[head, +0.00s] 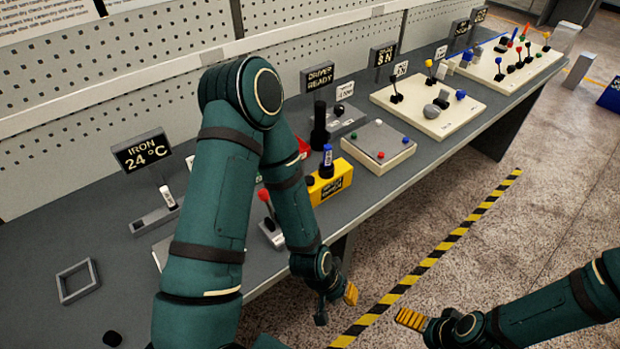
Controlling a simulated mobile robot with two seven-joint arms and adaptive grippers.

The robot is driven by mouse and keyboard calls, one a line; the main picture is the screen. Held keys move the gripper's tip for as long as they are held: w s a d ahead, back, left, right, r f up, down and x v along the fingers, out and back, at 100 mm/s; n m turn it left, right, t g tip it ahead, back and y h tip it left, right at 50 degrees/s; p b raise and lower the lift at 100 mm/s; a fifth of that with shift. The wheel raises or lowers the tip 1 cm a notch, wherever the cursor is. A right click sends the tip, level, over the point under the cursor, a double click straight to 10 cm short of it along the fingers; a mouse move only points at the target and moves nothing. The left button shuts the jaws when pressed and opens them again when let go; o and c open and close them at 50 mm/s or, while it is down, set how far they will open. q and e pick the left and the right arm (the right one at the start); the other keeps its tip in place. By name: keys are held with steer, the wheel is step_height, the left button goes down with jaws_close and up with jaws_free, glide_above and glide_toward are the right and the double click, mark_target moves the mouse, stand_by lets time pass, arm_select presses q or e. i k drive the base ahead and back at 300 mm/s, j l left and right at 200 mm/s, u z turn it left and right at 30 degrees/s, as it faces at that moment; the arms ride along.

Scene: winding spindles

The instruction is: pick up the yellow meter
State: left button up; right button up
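The yellow meter (335,184) is a yellow box with a dark label on its front, lying on the grey bench near its front edge. A dark part with a blue top (327,160) stands at its upper side.
A red-knobbed lever (265,196) stands left of the meter, beside my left arm. A pale box with coloured buttons (379,146) is to its right, and a black cylinder (319,127) behind. A square frame (77,281) lies far left. The floor before the bench is open.

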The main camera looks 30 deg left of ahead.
mark_target(328, 183)
steer(key=l+u, duration=0.15)
steer(key=u, duration=0.25)
steer(key=i+l+u, duration=0.1)
steer(key=u, duration=0.3)
steer(key=l+u, duration=0.2)
steer(key=u, duration=0.2)
steer(key=k, duration=0.55)
steer(key=i+l+u, duration=0.2)
steer(key=l, duration=0.15)
steer(key=l+u, duration=0.15)
steer(key=l, duration=0.2)
steer(key=i+l+u, duration=0.2)
steer(key=l, duration=0.2)
steer(key=k, duration=0.1)
